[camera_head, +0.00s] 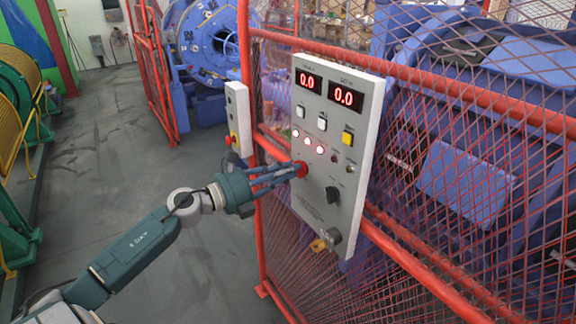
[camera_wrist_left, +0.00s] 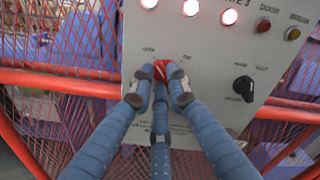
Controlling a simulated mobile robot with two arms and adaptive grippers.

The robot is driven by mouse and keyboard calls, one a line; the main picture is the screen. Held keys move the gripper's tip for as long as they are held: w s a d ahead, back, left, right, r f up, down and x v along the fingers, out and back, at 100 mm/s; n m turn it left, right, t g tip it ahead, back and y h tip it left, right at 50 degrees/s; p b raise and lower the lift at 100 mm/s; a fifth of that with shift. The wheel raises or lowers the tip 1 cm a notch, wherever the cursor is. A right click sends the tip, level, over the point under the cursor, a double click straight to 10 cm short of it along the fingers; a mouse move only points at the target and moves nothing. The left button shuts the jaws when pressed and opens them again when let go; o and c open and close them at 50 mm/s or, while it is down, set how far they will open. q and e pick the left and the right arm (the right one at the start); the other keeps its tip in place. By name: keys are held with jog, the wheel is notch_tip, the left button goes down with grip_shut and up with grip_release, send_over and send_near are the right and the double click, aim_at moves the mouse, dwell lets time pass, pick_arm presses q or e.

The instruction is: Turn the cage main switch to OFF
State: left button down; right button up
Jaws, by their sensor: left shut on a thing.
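A grey control panel (camera_head: 318,190) stands on the red fence. A red switch knob (camera_head: 302,169) sits at the panel's lower left, and it also shows in the left wrist view (camera_wrist_left: 160,69). My left gripper (camera_head: 297,171) is at the panel face, its fingers shut on the red knob. In the left wrist view the fingertips (camera_wrist_left: 159,92) close around it from both sides and below. They hide much of the knob, so its exact position is unclear. The small lettering above it is too blurred to read. My right gripper is not in view.
A black rotary knob (camera_head: 333,194) is to the right of the red one, with a grey switch (camera_head: 333,237) lower down. A smaller control box (camera_head: 238,120) stands to the left. Open grey floor (camera_head: 130,180) lies left of the fence.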

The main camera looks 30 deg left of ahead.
pick_arm(q)
jog(key=shift+n, duration=0.6)
jog(key=c, duration=1.7)
grip_release()
jog(key=shift+a, duration=0.1)
jog(key=v, duration=1.2)
